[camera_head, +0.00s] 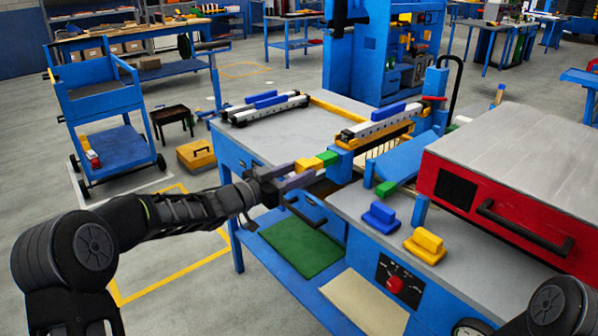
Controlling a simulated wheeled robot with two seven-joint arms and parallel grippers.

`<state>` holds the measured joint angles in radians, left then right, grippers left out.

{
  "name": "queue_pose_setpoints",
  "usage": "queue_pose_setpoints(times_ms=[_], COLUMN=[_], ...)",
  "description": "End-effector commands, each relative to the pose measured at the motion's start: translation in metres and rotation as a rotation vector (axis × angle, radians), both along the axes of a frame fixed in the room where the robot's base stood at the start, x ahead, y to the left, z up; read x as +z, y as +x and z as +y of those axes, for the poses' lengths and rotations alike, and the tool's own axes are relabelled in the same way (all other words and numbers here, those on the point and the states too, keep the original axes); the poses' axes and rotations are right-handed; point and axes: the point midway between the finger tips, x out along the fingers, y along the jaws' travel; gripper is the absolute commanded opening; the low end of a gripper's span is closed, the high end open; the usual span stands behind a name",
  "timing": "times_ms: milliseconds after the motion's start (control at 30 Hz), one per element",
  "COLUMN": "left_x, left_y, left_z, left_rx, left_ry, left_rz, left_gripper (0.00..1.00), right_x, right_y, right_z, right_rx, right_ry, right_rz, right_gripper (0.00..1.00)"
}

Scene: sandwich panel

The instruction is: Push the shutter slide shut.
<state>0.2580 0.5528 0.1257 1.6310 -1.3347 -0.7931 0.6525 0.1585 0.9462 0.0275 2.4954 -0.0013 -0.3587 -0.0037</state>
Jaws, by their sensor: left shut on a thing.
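My left gripper (296,178) reaches in from the left to the front edge of the blue bench with the grey top (280,130). It is shut at the near end of a small yellow-and-green bar (308,165), which points toward a blue block on the bench. Which part is the shutter slide is not clear. A white rail with a blue handle (388,111) stands behind a yellow strip, and a similar pair of rails (264,105) lies at the back left. A slatted opening shows below the right rail. My right gripper is out of view.
A red box with a grey lid (446,190) and dark handle takes up the right. Blue (380,217) and yellow (425,245) handled blocks stand before it, above a panel with a red knob (395,284). A blue cart (102,100) stands left. The bench's left top has free room.

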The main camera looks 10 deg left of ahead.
Motion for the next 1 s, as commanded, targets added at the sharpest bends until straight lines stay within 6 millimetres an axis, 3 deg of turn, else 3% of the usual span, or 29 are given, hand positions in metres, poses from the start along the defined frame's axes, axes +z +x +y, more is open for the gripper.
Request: queue_pose_setpoints(times_ms=[167, 1000], left_x=[0.000, 0.001], left_y=[0.000, 0.016], left_z=[0.000, -0.013], left_rx=[0.000, 0.001], left_ry=[0.000, 0.000], left_rz=[0.000, 0.000], left_gripper=[0.17, 0.17], right_x=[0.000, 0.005], right_y=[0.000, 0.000], right_z=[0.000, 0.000], right_rx=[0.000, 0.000], right_ry=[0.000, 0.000], right_rz=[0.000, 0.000], right_gripper=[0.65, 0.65])
